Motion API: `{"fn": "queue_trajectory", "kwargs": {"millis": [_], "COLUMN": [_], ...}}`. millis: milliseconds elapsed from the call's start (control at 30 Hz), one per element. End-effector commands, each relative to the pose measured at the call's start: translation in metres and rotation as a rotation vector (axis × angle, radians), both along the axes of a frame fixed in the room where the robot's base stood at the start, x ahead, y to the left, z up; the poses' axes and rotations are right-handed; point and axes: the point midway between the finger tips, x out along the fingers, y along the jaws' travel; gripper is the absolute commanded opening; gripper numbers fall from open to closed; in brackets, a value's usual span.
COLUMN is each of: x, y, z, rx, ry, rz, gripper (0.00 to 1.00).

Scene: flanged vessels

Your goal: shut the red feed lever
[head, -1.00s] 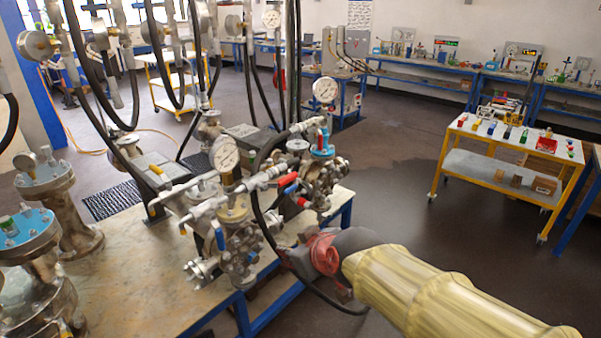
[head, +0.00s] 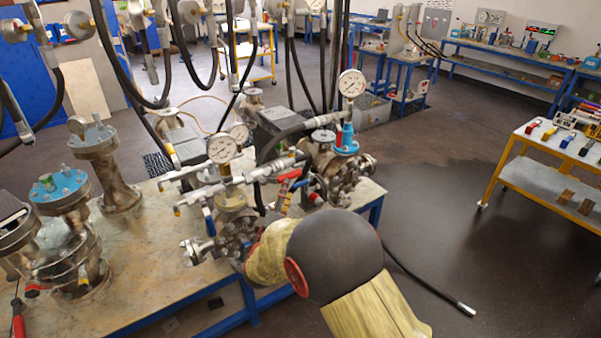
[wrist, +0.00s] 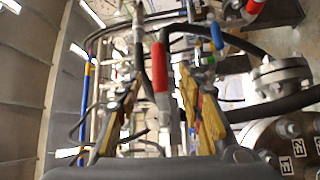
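A red lever (wrist: 160,66) stands upright in the wrist view, in line with the gap between the fingers of my gripper (wrist: 157,105). The yellow-padded fingers are apart, with space on both sides of the lever; I see no contact. A pale metal stem runs below the red sleeve. In the head view, a red handle (head: 289,175) shows on the piping of the metal vessel, just beyond my arm. I cannot tell if it is the same lever.
A blue lever (wrist: 216,36) and another red handle (wrist: 255,5) lie to the right in the wrist view. Flanged vessels (head: 118,185) and pressure gauges (head: 222,149) crowd the bench (head: 150,275). Black hoses hang close by. The floor at right is mostly open.

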Motion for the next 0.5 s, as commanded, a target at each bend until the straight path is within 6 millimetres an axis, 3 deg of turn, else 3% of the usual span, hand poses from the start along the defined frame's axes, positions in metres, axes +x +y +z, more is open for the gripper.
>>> {"fn": "queue_trajectory", "kwargs": {"millis": [167, 500], "x": [0.008, 0.057], "y": [-0.001, -0.012], "z": [-0.001, 0.006], "rx": [-0.021, -0.019], "ry": [-0.010, -0.010], "rz": [-0.014, -0.012], "gripper": [0.38, 0.38]}}
